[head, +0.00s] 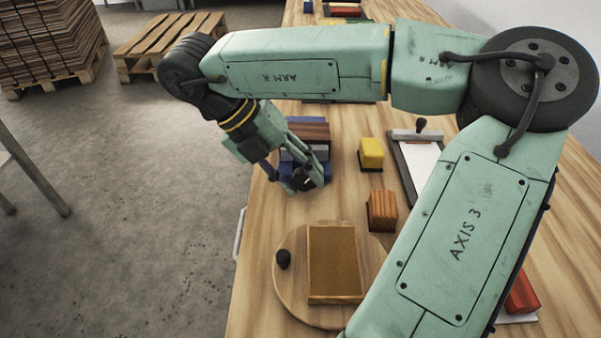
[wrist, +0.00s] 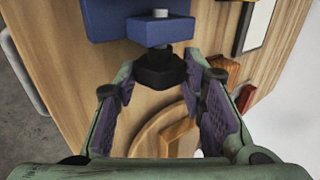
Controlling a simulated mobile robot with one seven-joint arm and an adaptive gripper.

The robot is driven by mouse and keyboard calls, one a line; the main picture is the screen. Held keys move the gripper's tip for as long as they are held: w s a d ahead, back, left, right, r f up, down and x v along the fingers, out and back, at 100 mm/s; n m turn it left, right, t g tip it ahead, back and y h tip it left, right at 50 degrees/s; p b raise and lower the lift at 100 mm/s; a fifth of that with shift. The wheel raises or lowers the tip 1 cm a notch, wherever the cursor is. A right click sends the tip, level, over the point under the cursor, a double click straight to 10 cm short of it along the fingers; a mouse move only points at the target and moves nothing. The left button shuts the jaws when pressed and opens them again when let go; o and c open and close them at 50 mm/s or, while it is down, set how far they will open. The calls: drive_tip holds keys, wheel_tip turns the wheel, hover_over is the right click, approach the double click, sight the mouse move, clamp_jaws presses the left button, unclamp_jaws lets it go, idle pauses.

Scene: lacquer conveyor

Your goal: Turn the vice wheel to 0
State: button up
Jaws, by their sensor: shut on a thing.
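The blue vice (head: 291,156) stands on the wooden bench, with a brown block between its jaws. Its blue body (wrist: 110,22) is at the top of the wrist view, with a pale screw end in front. The dark vice wheel (wrist: 158,70) sits at the near end of the screw. My gripper (head: 304,184) reaches down at the near side of the vice. In the wrist view my gripper (wrist: 160,78) has one finger on each side of the wheel and is shut on it. No marking or 0 on the wheel is legible.
A round wooden board (head: 288,300) with a black knob and a framed tan panel (head: 333,265) lies nearer. A yellow block (head: 371,153), an orange-brown block (head: 382,211) and a clipboard (head: 413,160) are to the right. The bench's left edge is close to the vice.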

drive_tip(key=shift+a+r+h+p, duration=0.2)
drive_tip(key=shift+h+p, duration=0.6)
drive_tip(key=shift+p, duration=0.3)
drive_tip(key=shift+f+h+p, duration=0.15)
drive_tip(key=shift+h+p, duration=0.15)
drive_tip(key=shift+p, duration=0.05)
drive_tip(key=shift+f, duration=0.15)
drive_tip(key=o, duration=1.1)
drive_tip(key=shift+o, duration=0.2)
drive_tip(key=shift+d+f, duration=0.1)
